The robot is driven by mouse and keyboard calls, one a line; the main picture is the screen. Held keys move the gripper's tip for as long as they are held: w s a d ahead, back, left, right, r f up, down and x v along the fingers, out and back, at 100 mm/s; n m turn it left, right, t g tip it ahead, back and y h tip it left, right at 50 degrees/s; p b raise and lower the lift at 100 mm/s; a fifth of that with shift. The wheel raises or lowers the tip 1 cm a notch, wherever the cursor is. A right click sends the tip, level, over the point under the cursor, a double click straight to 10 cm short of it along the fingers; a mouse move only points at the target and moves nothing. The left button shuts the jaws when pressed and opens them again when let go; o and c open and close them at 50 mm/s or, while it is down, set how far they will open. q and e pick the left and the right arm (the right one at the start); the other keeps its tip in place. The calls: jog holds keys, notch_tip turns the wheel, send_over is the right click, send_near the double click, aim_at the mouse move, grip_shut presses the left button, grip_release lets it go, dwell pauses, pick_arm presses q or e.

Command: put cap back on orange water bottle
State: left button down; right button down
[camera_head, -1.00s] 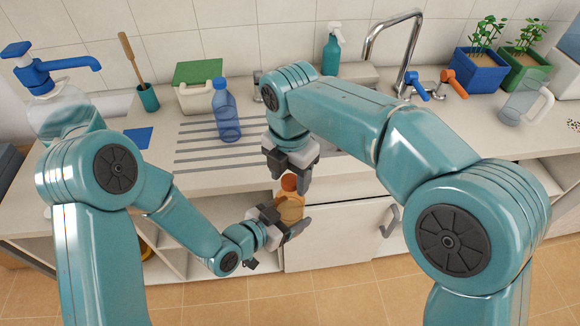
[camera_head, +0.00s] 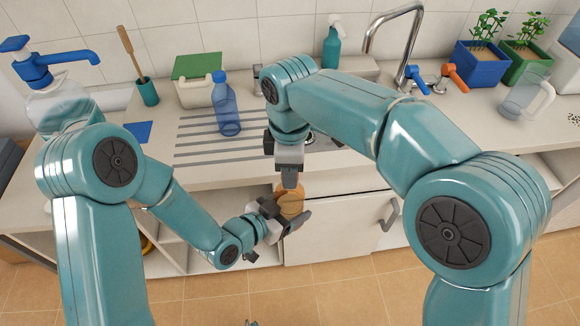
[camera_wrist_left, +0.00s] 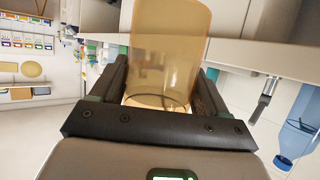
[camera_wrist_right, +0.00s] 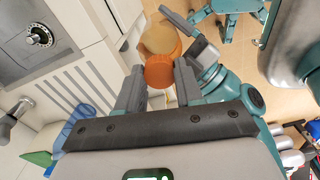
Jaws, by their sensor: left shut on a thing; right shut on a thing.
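The orange water bottle (camera_head: 291,200) is translucent amber and held in front of the counter. My left gripper (camera_head: 281,214) is shut around its body; the bottle fills the jaws in the left wrist view (camera_wrist_left: 168,50). My right gripper (camera_head: 289,180) points down just above the bottle. In the right wrist view the orange cap (camera_wrist_right: 161,71) sits between its fingertips, with the bottle (camera_wrist_right: 160,38) close beyond it. The cap is hidden in the head view. I cannot tell whether the cap is seated on the bottle's neck.
A blue bottle (camera_head: 225,108) stands on the ribbed drainer. A green-lidded tub (camera_head: 197,84), a brush in a teal cup (camera_head: 147,91), a spray bottle (camera_head: 332,48) and a clear jug (camera_head: 523,97) are on the counter. The cabinet door (camera_head: 340,230) is close behind the bottle.

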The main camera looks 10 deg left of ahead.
jog(key=m, duration=1)
jog(key=shift+m, duration=0.4)
jog(key=m, duration=1.2)
jog(key=shift+m, duration=0.3)
jog(key=c, duration=0.6)
grip_release()
jog(key=shift+c, duration=0.2)
notch_tip(320, 180, up, 12)
